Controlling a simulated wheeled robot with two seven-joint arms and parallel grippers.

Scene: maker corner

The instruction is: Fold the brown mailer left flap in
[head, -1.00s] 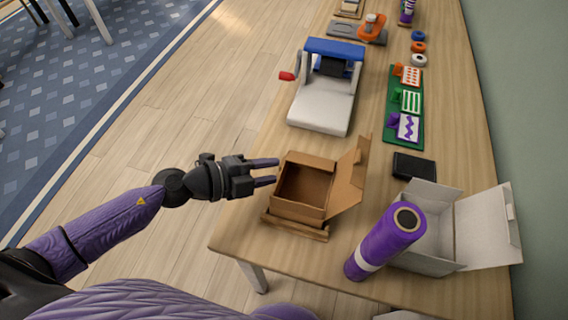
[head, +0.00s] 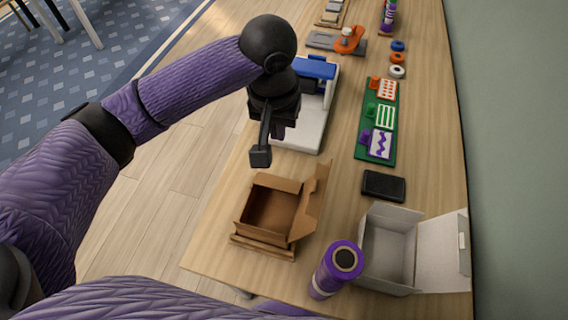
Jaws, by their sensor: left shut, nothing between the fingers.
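The brown mailer (head: 244,218) is an open cardboard box near the table's front left edge. Its lid (head: 308,208) stands up on the right side, and its inside looks empty. A narrow panel stands along its far edge; I cannot tell clearly how the left flap lies. My left gripper (head: 262,153) points down just beyond the mailer's far left corner. It is shut and empty, and looks apart from the cardboard. My right gripper is not in view.
A wooden base (head: 262,250) lies under the mailer. A purple roll (head: 330,272) and an open white box (head: 388,248) stand to the right. A black case (head: 384,185), a green board (head: 361,150) and a white and blue machine (head: 308,128), partly hidden by my arm, are beyond.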

